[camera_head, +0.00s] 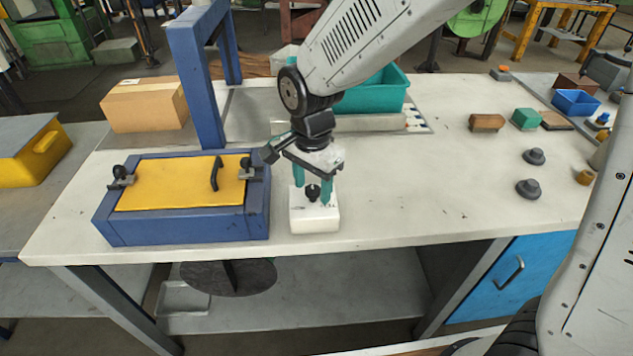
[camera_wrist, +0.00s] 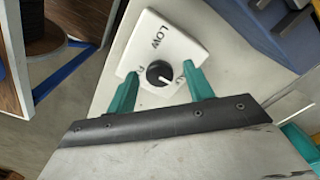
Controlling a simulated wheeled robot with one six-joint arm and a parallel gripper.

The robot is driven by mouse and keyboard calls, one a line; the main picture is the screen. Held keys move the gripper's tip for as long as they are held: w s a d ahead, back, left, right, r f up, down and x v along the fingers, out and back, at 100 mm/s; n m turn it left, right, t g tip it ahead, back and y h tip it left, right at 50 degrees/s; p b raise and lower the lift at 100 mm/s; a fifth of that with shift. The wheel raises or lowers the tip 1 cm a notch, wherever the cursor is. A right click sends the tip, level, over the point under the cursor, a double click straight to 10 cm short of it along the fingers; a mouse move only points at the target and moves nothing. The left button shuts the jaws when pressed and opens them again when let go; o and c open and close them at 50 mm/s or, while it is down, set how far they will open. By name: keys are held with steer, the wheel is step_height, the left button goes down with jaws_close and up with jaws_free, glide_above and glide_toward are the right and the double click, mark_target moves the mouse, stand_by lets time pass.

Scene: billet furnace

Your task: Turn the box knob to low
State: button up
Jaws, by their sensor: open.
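The white control box (camera_head: 315,216) stands near the front edge of the workbench, right of the blue furnace box. Its black round knob (camera_head: 312,192) sits on top. In the wrist view the white box (camera_wrist: 180,42) shows the word LOW on its face, and the knob (camera_wrist: 159,73) has a light pointer mark; other lettering beside the knob is partly hidden. My gripper (camera_head: 312,190) is pointed down over the box, and its teal fingers are open, one on each side of the knob. In the wrist view my gripper (camera_wrist: 158,88) shows gaps between both fingers and the knob.
The blue furnace box with a yellow lid (camera_head: 180,190) stands close on the left. A cardboard box (camera_head: 145,104) and blue post (camera_head: 197,85) are behind it. A teal bin (camera_head: 375,92) stands behind my arm. Grey knobbed pieces (camera_head: 529,189) lie right; the bench between is clear.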

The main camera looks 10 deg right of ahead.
steer(key=c, duration=1)
steer(key=shift+d, duration=0.3)
steer(key=shift+o, duration=0.2)
steer(key=shift+a, duration=0.15)
steer(key=shift+s+a, duration=0.1)
steer(key=shift+a, duration=0.05)
steer(key=o, duration=1)
steer(key=shift+c, duration=0.2)
